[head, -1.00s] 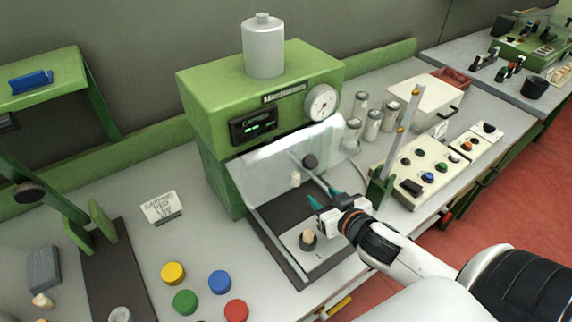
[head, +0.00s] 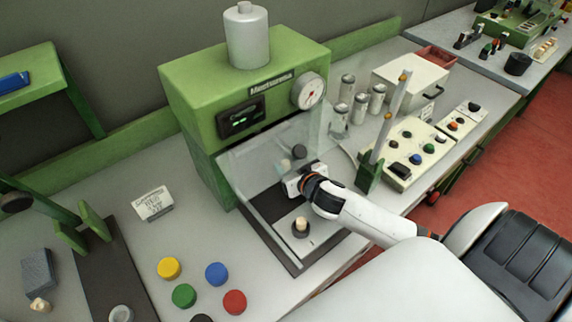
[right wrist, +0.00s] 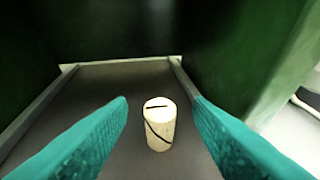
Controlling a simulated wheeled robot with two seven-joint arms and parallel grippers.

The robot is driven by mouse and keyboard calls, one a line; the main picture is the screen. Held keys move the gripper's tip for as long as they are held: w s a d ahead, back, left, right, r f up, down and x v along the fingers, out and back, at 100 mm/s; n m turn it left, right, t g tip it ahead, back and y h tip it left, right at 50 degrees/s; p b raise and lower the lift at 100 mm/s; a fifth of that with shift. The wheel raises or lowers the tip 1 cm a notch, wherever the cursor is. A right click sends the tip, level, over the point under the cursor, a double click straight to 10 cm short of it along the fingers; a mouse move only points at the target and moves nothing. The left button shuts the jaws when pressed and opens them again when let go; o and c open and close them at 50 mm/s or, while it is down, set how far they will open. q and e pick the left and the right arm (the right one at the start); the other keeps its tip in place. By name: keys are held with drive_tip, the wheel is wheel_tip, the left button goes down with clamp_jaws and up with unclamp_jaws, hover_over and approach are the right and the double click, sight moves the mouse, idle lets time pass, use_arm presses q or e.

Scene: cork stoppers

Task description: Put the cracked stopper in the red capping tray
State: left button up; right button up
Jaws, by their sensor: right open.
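The cracked stopper (right wrist: 158,135) is a pale cork with a dark line across its top and down its side. It stands upright on the dark floor of the green machine's bay; in the head view it shows faintly through the clear shield (head: 255,165). My right gripper (right wrist: 160,102) is open, its teal fingers on either side of the stopper, with gaps visible. In the head view its fingertips are hard to make out behind the shield. The red tray (head: 437,56) is at the back right, partly hidden by a white box. My left gripper is not in view.
The green machine (head: 190,110) encloses the bay. Another stopper (head: 301,226) sits in a dark holder on the front plate. An upright post (head: 388,130), metal canisters (head: 359,108), the white box (head: 410,80) and a button panel (head: 415,145) stand between the bay and the red tray.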

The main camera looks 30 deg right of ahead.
drive_tip(key=shift+x, duration=1.25)
drive_tip(key=shift+s, duration=0.1)
drive_tip(key=shift+c, duration=1)
clamp_jaws()
drive_tip(key=shift+r, duration=0.15)
